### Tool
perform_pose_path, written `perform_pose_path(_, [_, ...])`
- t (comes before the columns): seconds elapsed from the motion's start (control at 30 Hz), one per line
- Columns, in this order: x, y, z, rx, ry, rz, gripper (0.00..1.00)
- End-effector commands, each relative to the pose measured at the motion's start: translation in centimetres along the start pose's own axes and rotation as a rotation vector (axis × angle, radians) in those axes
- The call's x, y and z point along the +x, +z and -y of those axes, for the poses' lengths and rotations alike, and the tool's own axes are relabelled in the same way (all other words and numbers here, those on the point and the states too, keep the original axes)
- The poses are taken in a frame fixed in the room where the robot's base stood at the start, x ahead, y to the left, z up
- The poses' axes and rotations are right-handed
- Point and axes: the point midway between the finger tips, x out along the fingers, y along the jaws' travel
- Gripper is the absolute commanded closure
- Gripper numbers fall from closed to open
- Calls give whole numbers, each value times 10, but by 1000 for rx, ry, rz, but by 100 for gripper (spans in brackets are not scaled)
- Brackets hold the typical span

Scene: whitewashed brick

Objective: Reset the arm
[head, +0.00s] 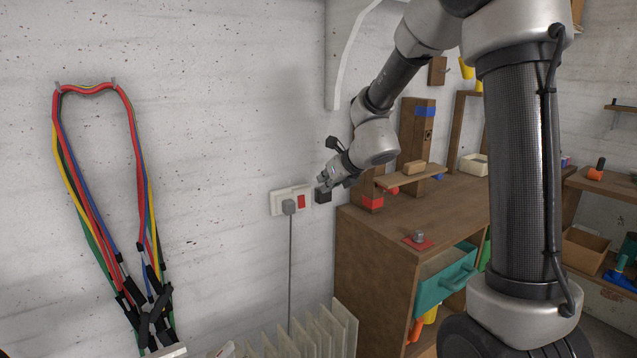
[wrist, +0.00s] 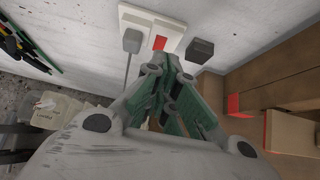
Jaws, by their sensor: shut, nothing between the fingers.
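A small black box (head: 323,195) is on the wall right of the socket, partly behind my gripper in the head view.
A wooden cabinet (head: 372,262) with a teal drawer (head: 445,280) stands right of the socket, bearing wooden blocks and a small knob on a red base (head: 418,240). Coloured cables (head: 72,165) hang on the wall at left. A white radiator (head: 325,335) stands below. The wall between is clear.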

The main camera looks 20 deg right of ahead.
Motion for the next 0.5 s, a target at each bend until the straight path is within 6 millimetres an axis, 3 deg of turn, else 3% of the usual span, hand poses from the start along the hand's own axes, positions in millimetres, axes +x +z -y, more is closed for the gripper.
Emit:
perform_pose_path(0.17, [-1,-2,-10,-219,52,-1,100])
perform_pose_path(0.27, [-7,-30,-25,-547,161,-38,100])
perform_pose_path(0.37, [-34,-64,-42,-954,314,-57,100])
perform_pose_path(0.5, [-104,-108,-54,-1547,538,-42,100])
